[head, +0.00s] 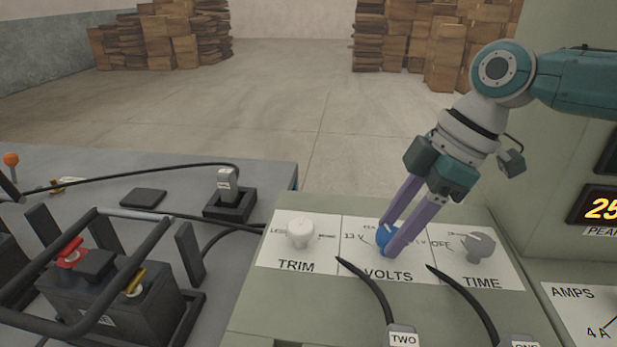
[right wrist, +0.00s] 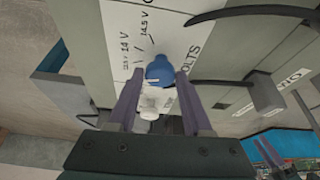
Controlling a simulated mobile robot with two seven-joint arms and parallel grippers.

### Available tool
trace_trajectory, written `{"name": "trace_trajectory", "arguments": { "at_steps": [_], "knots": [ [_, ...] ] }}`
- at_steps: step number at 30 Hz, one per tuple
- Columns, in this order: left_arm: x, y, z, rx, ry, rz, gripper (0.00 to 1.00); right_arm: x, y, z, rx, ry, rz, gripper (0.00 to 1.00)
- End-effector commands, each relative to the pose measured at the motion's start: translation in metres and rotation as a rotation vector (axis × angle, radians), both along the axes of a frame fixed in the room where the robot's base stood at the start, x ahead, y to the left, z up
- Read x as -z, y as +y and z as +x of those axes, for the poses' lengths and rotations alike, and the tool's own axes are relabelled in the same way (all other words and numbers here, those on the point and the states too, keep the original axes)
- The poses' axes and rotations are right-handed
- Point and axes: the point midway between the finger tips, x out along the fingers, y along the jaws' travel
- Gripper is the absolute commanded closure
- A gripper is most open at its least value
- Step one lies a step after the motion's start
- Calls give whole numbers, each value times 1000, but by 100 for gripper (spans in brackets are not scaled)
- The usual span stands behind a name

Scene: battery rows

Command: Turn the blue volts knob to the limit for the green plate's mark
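The blue volts knob (head: 383,237) sits on the white VOLTS plate (head: 353,262) of the sloping panel. My right gripper (head: 388,240) reaches down with one finger on each side of it. In the right wrist view the knob (right wrist: 159,70) stands between the fingertips (right wrist: 158,78), with small gaps visible, so the gripper looks open. A light pointer mark shows on the knob, but its exact reading is unclear. Scale marks 14 V and 14.5 V are readable there. No green plate is identifiable. Purple fingers, apparently my left gripper (right wrist: 268,153), show at the lower right of the wrist view.
A white TRIM knob (head: 300,230) and a grey TIME knob (head: 480,246) flank the volts knob. Black cables labelled TWO (head: 403,338) and ONE cross the panel front. A battery (head: 110,300) in a carrier stands on the bench at left. An amber display (head: 603,207) is at right.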

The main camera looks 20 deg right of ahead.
Motion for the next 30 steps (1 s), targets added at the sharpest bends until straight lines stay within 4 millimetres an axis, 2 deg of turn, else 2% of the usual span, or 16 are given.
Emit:
{"name": "trace_trajectory", "arguments": {
  "at_steps": [1, 6, 16, 30],
  "knots": [
    [0, -1, 0, -1, 0, -2, 50, 0, 0, 0, 0, 0, 0, 43],
    [0, -2, 0, -4, 0, -7, 50, 0, 0, 0, 0, 0, 0, 24],
    [-1, -2, 0, -4, 0, -7, 50, -6, -2, -1, 0, -1, 0, 24],
    [-11, 1, 0, 1, 1, 3, 50, -82, -31, -15, 2, -2, -1, 24]
  ]
}}
